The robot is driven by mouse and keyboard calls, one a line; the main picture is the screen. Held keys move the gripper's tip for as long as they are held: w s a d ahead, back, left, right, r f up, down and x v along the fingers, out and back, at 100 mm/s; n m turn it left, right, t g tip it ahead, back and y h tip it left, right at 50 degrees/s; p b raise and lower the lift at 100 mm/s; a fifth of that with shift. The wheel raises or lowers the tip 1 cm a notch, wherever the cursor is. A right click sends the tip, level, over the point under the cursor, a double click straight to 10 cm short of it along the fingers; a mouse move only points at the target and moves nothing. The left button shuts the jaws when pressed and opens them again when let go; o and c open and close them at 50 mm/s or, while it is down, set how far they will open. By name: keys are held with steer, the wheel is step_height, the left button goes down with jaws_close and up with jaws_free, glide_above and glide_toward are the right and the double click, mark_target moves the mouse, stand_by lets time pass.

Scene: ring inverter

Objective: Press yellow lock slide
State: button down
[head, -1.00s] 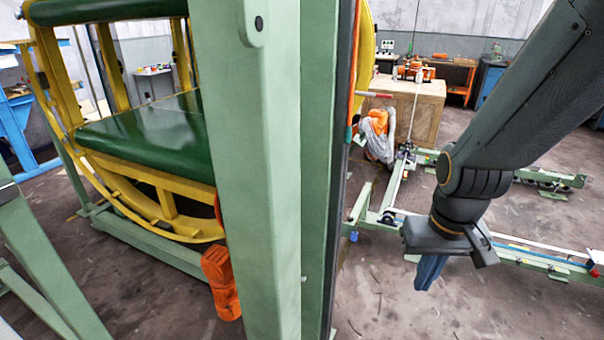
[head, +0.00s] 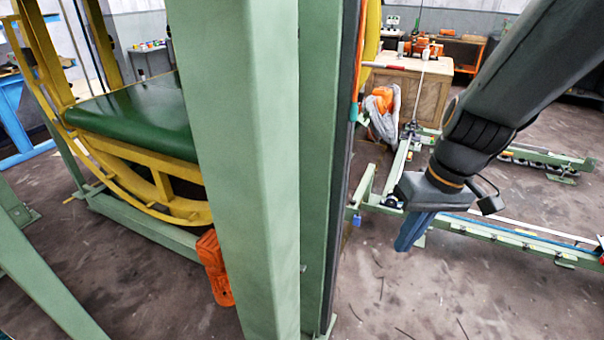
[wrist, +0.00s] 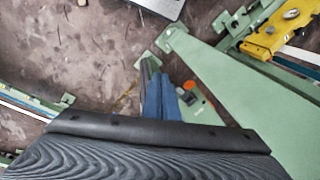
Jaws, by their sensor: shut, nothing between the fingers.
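A yellow part (wrist: 277,28) with a round fitting on it sits on a green frame at the upper right of the wrist view. I cannot tell for sure whether it is the lock slide. I cannot make out the slide in the head view. My gripper (head: 404,245) has blue fingers that are shut and empty, pointing down over open floor to the right of the green post. In the wrist view the fingers (wrist: 160,85) lie left of a long green beam, apart from the yellow part.
A tall green post (head: 245,170) blocks the middle of the head view. Left of it stands the yellow ring (head: 165,185) with a green platform (head: 135,115). An orange unit (head: 214,268) hangs beside the post. Green floor rails (head: 510,238) run behind my gripper.

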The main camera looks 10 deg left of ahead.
steer(key=w+a+r+n+t+y+b, duration=0.2)
steer(key=w+a+r+n+y+b, duration=0.4)
steer(key=w+a+r+n+y, duration=0.3)
steer(key=w+a+r+n, duration=0.1)
steer(key=w+a, duration=0.3)
steer(key=shift+w+a+n, duration=0.25)
steer(key=shift+w+n, duration=0.05)
steer(key=shift+w, duration=0.1)
steer(key=shift+a, duration=0.1)
steer(key=p+x, duration=0.2)
steer(key=x, duration=0.8)
steer(key=shift+f, duration=0.1)
